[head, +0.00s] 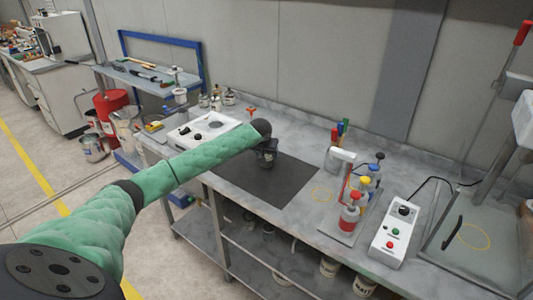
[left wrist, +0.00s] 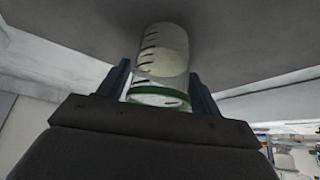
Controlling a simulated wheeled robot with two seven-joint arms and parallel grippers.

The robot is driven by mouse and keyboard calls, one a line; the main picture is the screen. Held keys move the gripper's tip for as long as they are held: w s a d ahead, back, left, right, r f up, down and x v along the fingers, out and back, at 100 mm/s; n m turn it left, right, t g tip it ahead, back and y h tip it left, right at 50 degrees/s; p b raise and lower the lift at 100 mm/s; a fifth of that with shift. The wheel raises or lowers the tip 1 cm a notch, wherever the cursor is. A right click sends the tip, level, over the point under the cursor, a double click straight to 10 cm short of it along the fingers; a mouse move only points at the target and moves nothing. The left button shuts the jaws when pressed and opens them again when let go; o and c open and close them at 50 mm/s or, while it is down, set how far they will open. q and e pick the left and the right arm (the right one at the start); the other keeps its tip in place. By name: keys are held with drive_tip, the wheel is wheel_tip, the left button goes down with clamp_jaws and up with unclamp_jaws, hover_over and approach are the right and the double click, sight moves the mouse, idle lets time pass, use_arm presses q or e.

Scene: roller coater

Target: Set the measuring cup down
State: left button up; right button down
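The measuring cup (left wrist: 162,55) shows in the left wrist view as a clear cylinder with black marks, a pale lower part and a green rim. It sits between the two fingers of my left gripper (left wrist: 160,88), which look closed against its sides. In the head view my left gripper (head: 267,158) points down over the dark grey mat (head: 262,184) on the bench. There the gripper hides the cup. I cannot tell whether the cup's base touches the mat. My right gripper is in neither view.
The mat is clear around my gripper. The wall (head: 310,60) rises behind the bench.

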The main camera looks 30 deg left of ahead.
use_arm(q)
drive_tip(key=shift+o, duration=0.4)
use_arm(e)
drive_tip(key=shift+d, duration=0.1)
use_arm(q)
drive_tip(key=shift+r, duration=0.2)
drive_tip(key=shift+s+r+b, duration=0.25)
drive_tip(key=shift+r+b, duration=0.05)
drive_tip(key=shift+r, duration=0.05)
drive_tip(key=b+v, duration=0.3)
drive_tip(key=v, duration=0.8)
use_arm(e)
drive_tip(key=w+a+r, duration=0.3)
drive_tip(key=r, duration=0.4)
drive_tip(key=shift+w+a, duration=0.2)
use_arm(q)
drive_tip(key=shift+w+d, duration=0.1)
